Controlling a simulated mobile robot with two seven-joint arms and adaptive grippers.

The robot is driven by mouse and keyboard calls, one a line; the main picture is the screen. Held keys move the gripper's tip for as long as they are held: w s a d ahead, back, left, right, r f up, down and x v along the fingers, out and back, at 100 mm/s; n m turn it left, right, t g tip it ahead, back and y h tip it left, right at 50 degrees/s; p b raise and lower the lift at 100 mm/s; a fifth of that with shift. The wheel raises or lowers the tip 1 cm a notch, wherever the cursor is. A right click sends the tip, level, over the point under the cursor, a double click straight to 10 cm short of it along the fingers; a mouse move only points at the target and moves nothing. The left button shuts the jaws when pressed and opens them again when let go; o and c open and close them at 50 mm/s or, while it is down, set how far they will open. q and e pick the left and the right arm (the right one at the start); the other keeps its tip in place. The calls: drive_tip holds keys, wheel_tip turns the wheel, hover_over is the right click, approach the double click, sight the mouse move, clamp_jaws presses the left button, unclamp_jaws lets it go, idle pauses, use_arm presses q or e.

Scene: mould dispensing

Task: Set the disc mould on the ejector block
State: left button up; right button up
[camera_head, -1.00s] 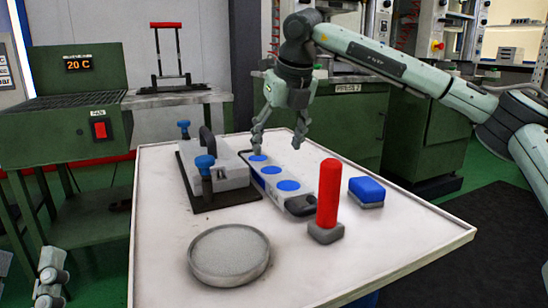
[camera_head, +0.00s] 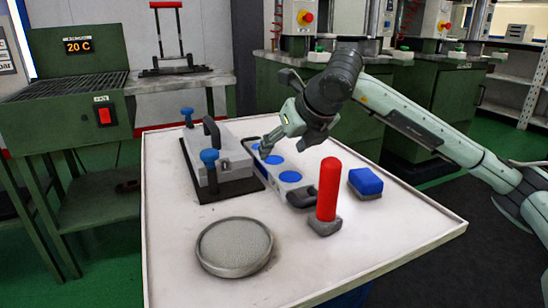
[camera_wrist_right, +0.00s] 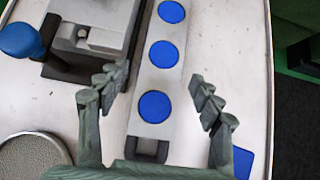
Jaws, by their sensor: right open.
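The disc mould, a long grey bar with blue discs in it (camera_head: 290,176), lies on the table with a dark handle at its near end. In the right wrist view the mould (camera_wrist_right: 158,83) runs up the middle. A grey block with a black handle and blue knobs (camera_head: 222,150), which I take for the ejector block, stands on a dark plate left of the mould. It also shows in the wrist view (camera_wrist_right: 90,38). My right gripper (camera_head: 262,146) is open and empty over the mould; in the wrist view its fingers (camera_wrist_right: 160,80) frame the mould, with gaps on both sides.
On the white table (camera_head: 185,285) are a round grey dish (camera_head: 233,247) at the front, a red-handled tool (camera_head: 328,190) near the mould's handle end, and a blue-topped block (camera_head: 365,182) to the right. The table's front right is clear. Green machines stand behind.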

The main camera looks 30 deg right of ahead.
sight(273, 159)
drive_tip(key=shift+s, duration=0.2)
drive_tip(key=shift+w+d+f, duration=0.1)
drive_tip(key=x, duration=0.7)
drive_tip(key=shift+w+d, duration=0.2)
drive_tip(key=shift+w, duration=0.2)
drive_tip(key=c, duration=1.4)
use_arm(q)
drive_tip(key=shift+s+a+f+g+y, duration=0.2)
drive_tip(key=shift+a+f+g, duration=0.15)
drive_tip(key=shift+f, duration=0.25)
drive_tip(key=shift+s+a+f+g+y, duration=0.1)
drive_tip(key=shift+s+a+f+g, duration=0.2)
drive_tip(key=shift+f, duration=0.25)
use_arm(e)
drive_tip(key=shift+r, duration=0.25)
clamp_jaws()
